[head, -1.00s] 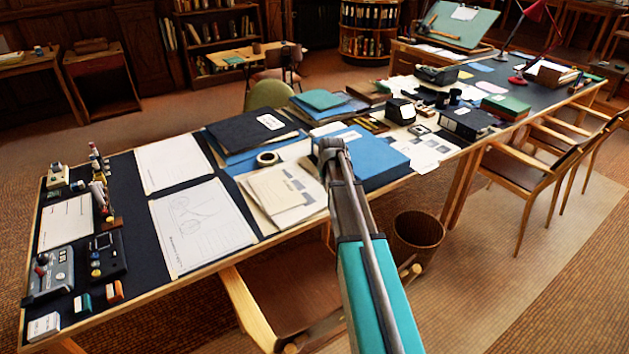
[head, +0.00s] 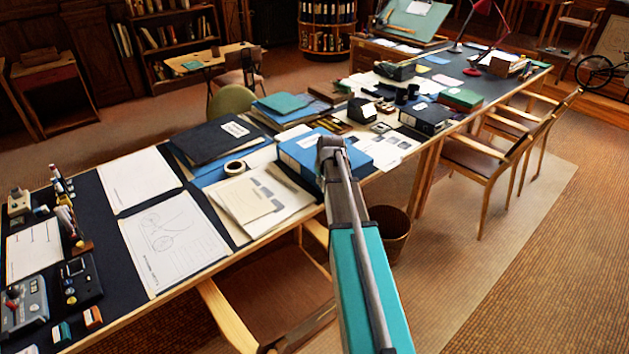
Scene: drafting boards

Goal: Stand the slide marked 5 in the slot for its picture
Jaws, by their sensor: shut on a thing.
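My arm, teal with a grey end, reaches up from the bottom edge over the near side of the long desk (head: 100,222). Its far end overlaps the blue box file (head: 298,150). I cannot make out my gripper's fingers or anything held in them. I cannot pick out a slide marked 5. A small wooden rack (head: 336,126) lies behind the blue box file, too small to read. A white sheet with grey pictures (head: 397,143) lies to the right of the box file. Small dark pieces lie near it; no marks on them can be read.
Papers, a dark folder (head: 210,138), a tape roll (head: 234,167) and a control box (head: 24,305) crowd the desk. Chairs (head: 490,160) and a waste basket (head: 391,233) stand along the near side. The floor at the lower right is clear.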

